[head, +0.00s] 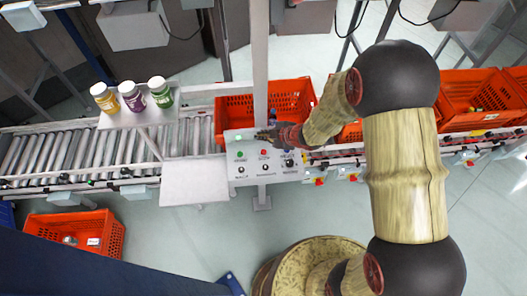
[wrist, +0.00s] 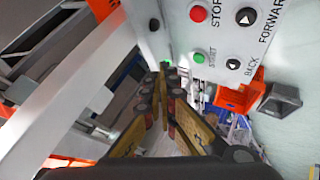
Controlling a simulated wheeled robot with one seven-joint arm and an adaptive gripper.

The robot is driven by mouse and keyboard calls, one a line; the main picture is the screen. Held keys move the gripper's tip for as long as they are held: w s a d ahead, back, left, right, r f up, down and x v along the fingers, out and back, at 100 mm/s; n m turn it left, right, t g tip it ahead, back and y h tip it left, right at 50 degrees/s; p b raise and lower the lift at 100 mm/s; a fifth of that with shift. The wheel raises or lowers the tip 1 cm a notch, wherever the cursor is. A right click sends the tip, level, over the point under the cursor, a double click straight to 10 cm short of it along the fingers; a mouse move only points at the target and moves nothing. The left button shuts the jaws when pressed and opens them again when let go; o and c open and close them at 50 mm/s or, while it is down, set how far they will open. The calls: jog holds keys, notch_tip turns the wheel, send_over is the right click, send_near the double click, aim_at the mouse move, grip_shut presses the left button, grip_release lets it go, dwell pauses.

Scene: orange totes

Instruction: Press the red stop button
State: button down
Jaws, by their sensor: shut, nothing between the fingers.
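The red stop button (wrist: 198,13) sits on a pale control panel (wrist: 222,40) in the wrist view, beside the word STOP. In the head view the red button (head: 263,152) is on the panel's upper row, right of the green start button (head: 239,153). My gripper (head: 265,136) is over the panel's upper edge, close to the red button in the picture. In the wrist view my gripper's fingers (wrist: 162,68) are together and empty, left of the green button (wrist: 199,57) and below the red one. They look apart from the red button; the exact gap is unclear.
Black BACK (wrist: 233,63) and FORWARD (wrist: 246,16) buttons are beside start and stop. A grey post (head: 260,60) rises behind the panel. An orange tote (head: 235,103) is on the roller conveyor (head: 85,150) behind it. Three jars (head: 133,97) stand on a shelf at left.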

aim_at(263, 153)
notch_tip(263, 153, down, 9)
jog(key=b, duration=0.7)
jog(key=shift+r, duration=0.1)
dwell(1.2)
jog(key=shift+f+b, duration=0.45)
jog(key=shift+b, duration=0.1)
jog(key=shift+f+b, duration=0.35)
jog(key=shift+f, duration=0.1)
dwell(0.5)
jog(key=shift+r, duration=0.15)
jog(key=shift+r+p, duration=0.75)
jog(key=shift+p, duration=0.05)
